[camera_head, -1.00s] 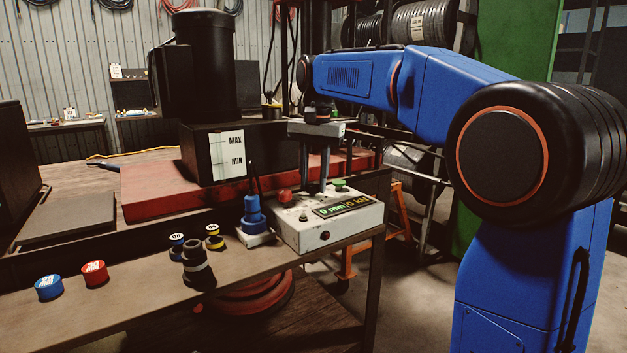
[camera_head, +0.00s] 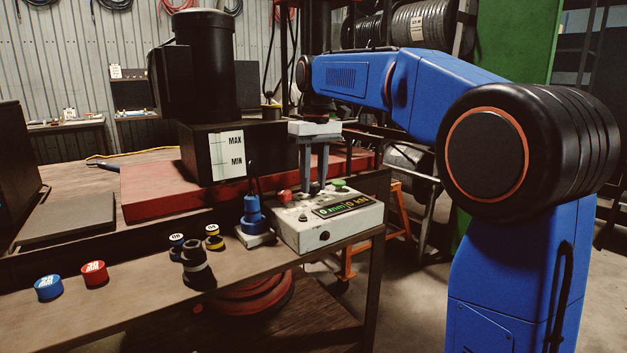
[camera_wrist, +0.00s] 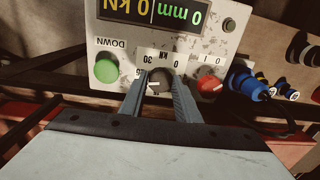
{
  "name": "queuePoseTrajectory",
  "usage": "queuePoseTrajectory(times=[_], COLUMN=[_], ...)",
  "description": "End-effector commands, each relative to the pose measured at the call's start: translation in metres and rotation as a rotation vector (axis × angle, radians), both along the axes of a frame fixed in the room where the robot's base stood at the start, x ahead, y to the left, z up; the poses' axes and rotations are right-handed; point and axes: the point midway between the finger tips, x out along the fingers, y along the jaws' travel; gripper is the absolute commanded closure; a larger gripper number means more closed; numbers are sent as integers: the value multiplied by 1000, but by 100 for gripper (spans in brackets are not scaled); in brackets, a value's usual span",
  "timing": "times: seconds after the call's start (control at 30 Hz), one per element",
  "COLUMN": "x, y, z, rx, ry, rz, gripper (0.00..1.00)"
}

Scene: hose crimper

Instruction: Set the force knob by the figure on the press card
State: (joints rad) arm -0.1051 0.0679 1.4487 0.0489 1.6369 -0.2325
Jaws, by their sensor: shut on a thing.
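The force knob (camera_wrist: 158,84) is small, dark and round with a white pointer line. It sits on the grey control box, under an upside-down scale reading 0, 30 and kN. In the wrist view its pointer lies roughly sideways, toward the left. My gripper (camera_wrist: 160,88) is shut on the knob, one grey finger on each side. In the head view my gripper (camera_head: 313,178) reaches down onto the control box (camera_head: 290,228), and the knob is hidden there. The display (camera_wrist: 155,12) reads 0 mm and 0 kN. I cannot make out a press card.
A green DOWN button (camera_wrist: 105,68) and a red button (camera_wrist: 210,82) flank the knob. A blue fitting (camera_head: 252,218) stands left of the box. Black-and-grey rings (camera_head: 197,268), a red cap (camera_head: 95,273) and a blue cap (camera_head: 48,287) stand on the bench (camera_head: 150,300).

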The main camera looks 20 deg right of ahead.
Motion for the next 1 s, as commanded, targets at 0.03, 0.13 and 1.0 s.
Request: queuePoseTrajectory(times=[0.03, 0.13, 1.0], x=[0, 0, 1], y=[0, 0, 0], z=[1, 1, 1], rx=[1, 0, -1], ry=[-2, -2, -2], rz=[44, 138, 597], gripper=[93, 93, 93])
